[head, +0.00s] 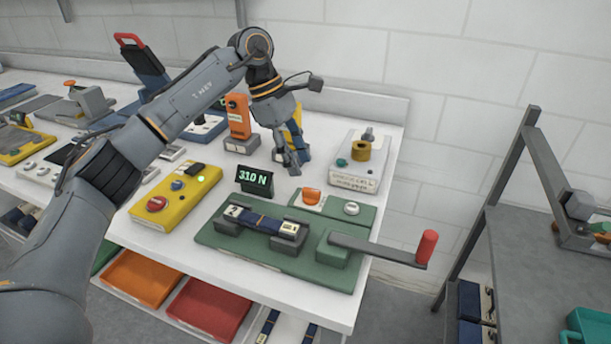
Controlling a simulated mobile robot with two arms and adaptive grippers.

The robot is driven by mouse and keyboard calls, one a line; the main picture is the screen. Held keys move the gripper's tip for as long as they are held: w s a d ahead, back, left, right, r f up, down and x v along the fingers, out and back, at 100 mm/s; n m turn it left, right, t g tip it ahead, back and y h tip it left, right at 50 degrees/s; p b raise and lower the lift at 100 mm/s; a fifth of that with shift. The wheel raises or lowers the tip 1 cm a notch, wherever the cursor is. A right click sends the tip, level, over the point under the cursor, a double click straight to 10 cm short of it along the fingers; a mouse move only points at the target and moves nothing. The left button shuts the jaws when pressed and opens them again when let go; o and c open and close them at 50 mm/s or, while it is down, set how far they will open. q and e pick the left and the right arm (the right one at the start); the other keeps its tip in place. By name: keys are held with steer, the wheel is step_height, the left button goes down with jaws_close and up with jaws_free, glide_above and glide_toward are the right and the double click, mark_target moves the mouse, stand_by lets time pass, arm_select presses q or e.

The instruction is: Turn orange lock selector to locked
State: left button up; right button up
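An orange selector knob (311,195) sits on a small white plate on the green crank fixture (345,274), near the front right of the white bench. Its pointer and any markings are too small to read. My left gripper (288,163) hangs above the bench, behind and slightly left of the knob in the picture, with its fingers pointing down. It appears apart from the knob, and nothing shows held in it. The finger gap is too unclear to tell open from shut. My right gripper is not in view.
A display (255,181) reads 310 N. A white knob (351,208) sits right of the selector, and a red-handled crank (427,247) juts past the bench edge. A yellow box (177,197) is left; a white block with a brass cylinder (362,149) stands behind right.

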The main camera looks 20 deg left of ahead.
arm_select(q)
steer(key=v, duration=0.5)
steer(key=shift+r, duration=0.1)
